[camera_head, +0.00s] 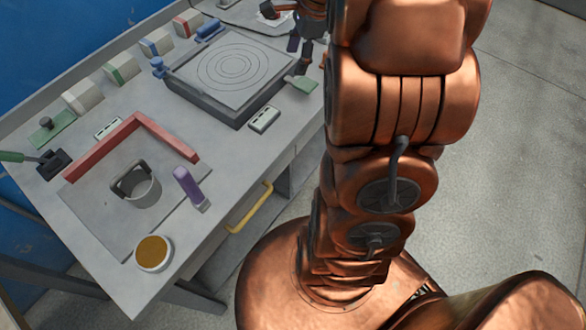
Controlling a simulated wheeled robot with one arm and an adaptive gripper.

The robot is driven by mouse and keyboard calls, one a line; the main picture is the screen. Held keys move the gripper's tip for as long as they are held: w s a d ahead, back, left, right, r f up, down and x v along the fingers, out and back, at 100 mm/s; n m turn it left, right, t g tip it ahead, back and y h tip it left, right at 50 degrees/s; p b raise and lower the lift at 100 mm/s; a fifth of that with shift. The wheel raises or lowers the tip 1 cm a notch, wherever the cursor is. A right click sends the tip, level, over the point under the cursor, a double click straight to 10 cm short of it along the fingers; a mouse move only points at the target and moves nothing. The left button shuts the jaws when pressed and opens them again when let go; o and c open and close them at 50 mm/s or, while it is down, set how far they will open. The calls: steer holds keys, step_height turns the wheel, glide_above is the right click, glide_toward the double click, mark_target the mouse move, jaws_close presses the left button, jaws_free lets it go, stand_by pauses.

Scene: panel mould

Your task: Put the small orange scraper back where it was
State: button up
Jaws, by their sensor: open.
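My gripper (290,32) is at the top of the head view, beyond the far right corner of the mould, with its dark fingers apart. It is small and partly cut off by the frame edge. A small orange piece (323,60) shows at the table's right edge, beside my arm. It may be the orange scraper, but most of it is hidden and I cannot tell how it lies. A dark purple piece (293,42) is close to the gripper. I cannot tell whether it touches the fingers.
A grey square mould (182,84) with ring lines fills the table's far half. A purple-handled tool (186,183), grey cup (143,192), round amber-filled tub (153,252) and red angle bar (103,150) are nearer.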

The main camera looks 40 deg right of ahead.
steer(key=s+a+n+g, duration=0.3)
steer(key=s+a+n, duration=0.9)
steer(key=a, duration=0.4)
steer(key=s+a+f+n+g+h, duration=0.1)
steer(key=s+a+n, duration=0.3)
steer(key=s+n, duration=0.6)
steer(key=shift+s+f+n+h, duration=0.3)
steer(key=shift+s+h, duration=0.3)
steer(key=shift+s, duration=0.55)
